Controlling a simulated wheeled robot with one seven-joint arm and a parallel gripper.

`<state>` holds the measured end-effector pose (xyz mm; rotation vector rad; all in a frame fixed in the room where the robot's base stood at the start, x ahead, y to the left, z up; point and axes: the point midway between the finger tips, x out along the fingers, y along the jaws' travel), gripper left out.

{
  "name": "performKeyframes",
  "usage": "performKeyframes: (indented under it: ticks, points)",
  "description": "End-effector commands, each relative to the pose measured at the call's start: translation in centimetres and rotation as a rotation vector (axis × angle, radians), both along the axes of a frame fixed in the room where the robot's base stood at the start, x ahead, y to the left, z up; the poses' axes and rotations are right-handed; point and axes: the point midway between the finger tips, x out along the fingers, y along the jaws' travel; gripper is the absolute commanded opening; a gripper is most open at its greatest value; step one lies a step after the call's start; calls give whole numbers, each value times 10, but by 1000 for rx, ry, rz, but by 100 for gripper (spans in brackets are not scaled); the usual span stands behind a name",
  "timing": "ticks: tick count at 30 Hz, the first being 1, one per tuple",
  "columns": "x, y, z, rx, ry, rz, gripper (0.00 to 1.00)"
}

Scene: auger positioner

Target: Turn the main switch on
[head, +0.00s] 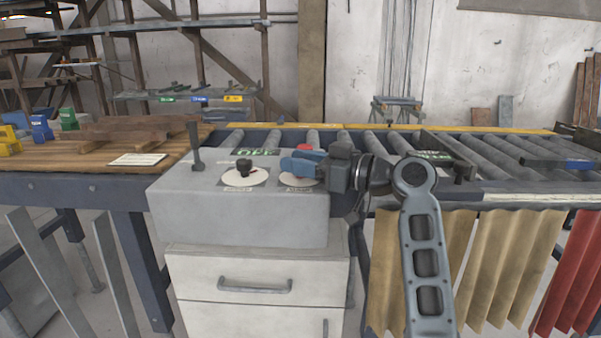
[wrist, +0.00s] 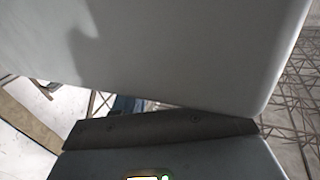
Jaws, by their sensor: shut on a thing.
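A grey control box (head: 240,215) stands on a white drawer cabinet. On its top are a left round white dial (head: 237,179) with a black knob (head: 244,167) and a right round white dial (head: 290,181), partly covered by my gripper. My gripper (head: 296,164), with blue fingers, reaches in from the right over the right dial. It is shut on the knob of the right dial, which the fingers hide. I cannot read the dial labels or the knob's turn. The wrist view shows large grey surfaces close up, but no fingertips.
A black lever (head: 195,147) rises at the box's left end. A red button (head: 305,148) and a green label (head: 258,152) lie behind the dials. A roller conveyor (head: 480,155) runs to the right, and a wooden workbench (head: 90,155) stands at the left.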

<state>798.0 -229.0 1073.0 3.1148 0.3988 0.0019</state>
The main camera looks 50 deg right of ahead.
Motion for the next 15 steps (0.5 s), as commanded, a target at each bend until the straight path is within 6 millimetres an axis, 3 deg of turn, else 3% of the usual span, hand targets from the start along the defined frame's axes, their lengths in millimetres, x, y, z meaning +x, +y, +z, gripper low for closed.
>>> performKeyframes:
  ticks: [15]
  points:
    - [0, -1, -2, -1, 1, 414, 9]
